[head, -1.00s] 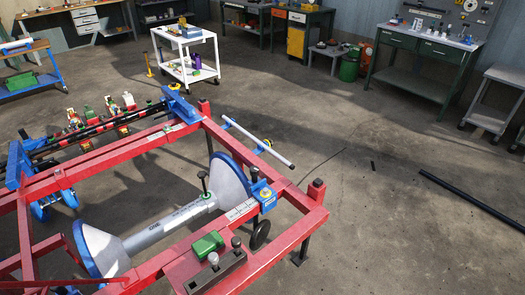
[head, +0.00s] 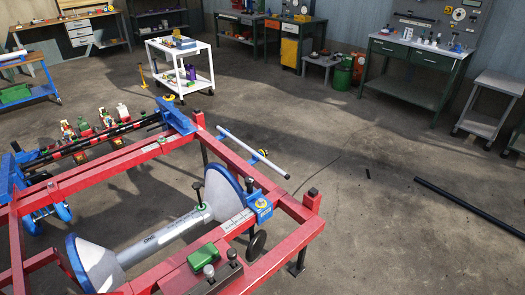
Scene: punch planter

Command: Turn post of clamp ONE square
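The red planter frame (head: 170,145) fills the lower left of the head view. Inside it lies a grey roller tube (head: 160,238) with lettering that seems to include ONE, between two blue-and-white cones, the near-left one (head: 92,265) and the right one (head: 224,192). A dark upright post (head: 198,192) with a green ring at its base stands on the tube near the right cone. A blue clamp block (head: 260,209) with a yellow top sits on the red beam, with a dark post (head: 253,188) above it. Neither of my grippers is in view.
A green block (head: 204,257) and a dark bar with knobs (head: 222,275) sit on the frame's front corner. A white cart (head: 180,65), workbenches and a grey side table (head: 492,105) stand behind. A black pipe (head: 470,212) lies on the floor at right.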

